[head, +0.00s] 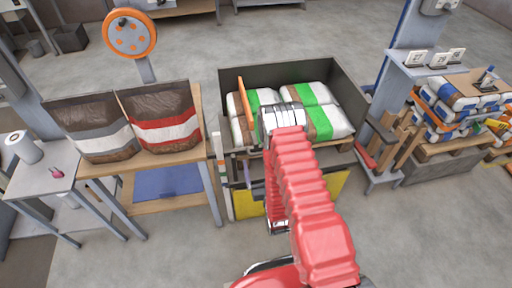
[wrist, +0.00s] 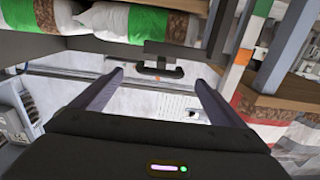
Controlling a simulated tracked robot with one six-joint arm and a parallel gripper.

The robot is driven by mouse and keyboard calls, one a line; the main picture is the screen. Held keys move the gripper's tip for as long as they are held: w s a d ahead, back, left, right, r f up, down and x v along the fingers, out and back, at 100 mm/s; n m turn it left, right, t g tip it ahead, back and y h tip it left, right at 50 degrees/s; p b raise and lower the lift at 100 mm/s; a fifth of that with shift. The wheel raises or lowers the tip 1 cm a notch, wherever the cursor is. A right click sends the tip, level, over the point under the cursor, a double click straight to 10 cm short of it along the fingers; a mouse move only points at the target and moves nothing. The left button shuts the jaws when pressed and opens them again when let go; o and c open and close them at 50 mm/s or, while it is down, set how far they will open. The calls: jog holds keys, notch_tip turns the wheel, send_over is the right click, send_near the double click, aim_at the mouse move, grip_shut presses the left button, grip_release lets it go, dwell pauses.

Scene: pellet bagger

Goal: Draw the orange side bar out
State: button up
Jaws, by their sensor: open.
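An orange bar (head: 243,98) shows in the head view, standing up at the left side of the dark open bin (head: 345,85), against the filled bags. I cannot tell from the wrist view whether it shows there. My gripper (wrist: 158,76) is open in the wrist view, its two dark fingers spread wide with nothing between them. A black handle-like part (wrist: 160,72) appears beyond the fingertips, below the bin's edge; I see no contact. In the head view my red arm hides part of the bin's front, and the fingers cannot be made out.
White-and-green bags (head: 318,95) fill the bin. A slim post (head: 220,165) with coloured bands stands at its left front; its orange band (wrist: 243,56) shows right in the wrist view. A wooden table (head: 165,157) with two bags stands left. A blue-posted stand (head: 385,100) stands right.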

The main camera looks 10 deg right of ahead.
aim_at(257, 146)
jog(key=w, duration=0.9)
jog(key=shift+w, duration=0.4)
jog(key=shift+c, duration=0.5)
jog(key=c, duration=1.4)
